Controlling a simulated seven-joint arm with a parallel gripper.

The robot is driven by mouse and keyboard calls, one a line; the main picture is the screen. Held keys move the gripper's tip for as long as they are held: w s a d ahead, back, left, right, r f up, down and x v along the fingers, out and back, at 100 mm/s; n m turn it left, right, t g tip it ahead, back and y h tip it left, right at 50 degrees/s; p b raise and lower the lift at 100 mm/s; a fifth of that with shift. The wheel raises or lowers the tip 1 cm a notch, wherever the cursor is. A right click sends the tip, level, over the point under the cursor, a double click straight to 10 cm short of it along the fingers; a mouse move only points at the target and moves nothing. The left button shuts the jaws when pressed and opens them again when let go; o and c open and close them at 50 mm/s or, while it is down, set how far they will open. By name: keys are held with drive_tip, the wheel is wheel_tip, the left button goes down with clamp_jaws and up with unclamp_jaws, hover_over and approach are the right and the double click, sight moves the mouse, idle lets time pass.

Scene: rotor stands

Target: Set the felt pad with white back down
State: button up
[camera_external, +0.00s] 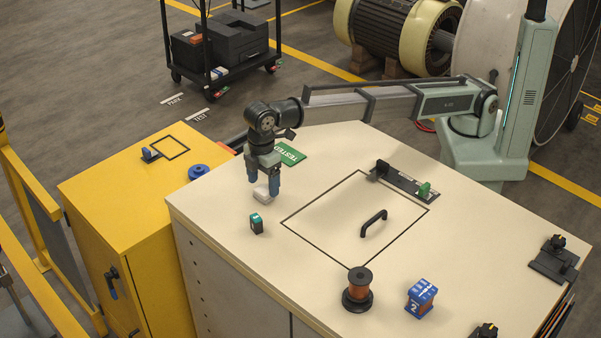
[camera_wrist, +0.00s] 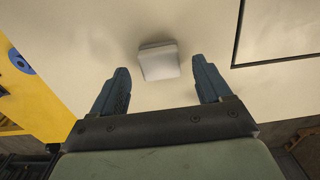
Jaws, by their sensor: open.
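The felt pad with white (camera_external: 261,193) is a small pale block on the cream bench top (camera_external: 225,215), below my gripper (camera_external: 263,189). In the wrist view the pad (camera_wrist: 159,62) lies ahead of and between the two blue-grey fingers of my gripper (camera_wrist: 160,80). The fingers are spread apart, with a clear gap on each side of the pad. The external view partly hides the pad behind a finger, and I cannot tell the exact height of the fingertips above the bench.
A small dark block with a green top (camera_external: 256,223) stands close by, in front of the pad. A green mat (camera_external: 290,153) lies behind. A copper spool (camera_external: 358,290) and a blue block (camera_external: 421,298) stand near the front edge.

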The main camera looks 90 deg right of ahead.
sight(264, 189)
wheel_tip(264, 189, up, 11)
drive_tip(key=shift+f, duration=0.2)
idle(0.4)
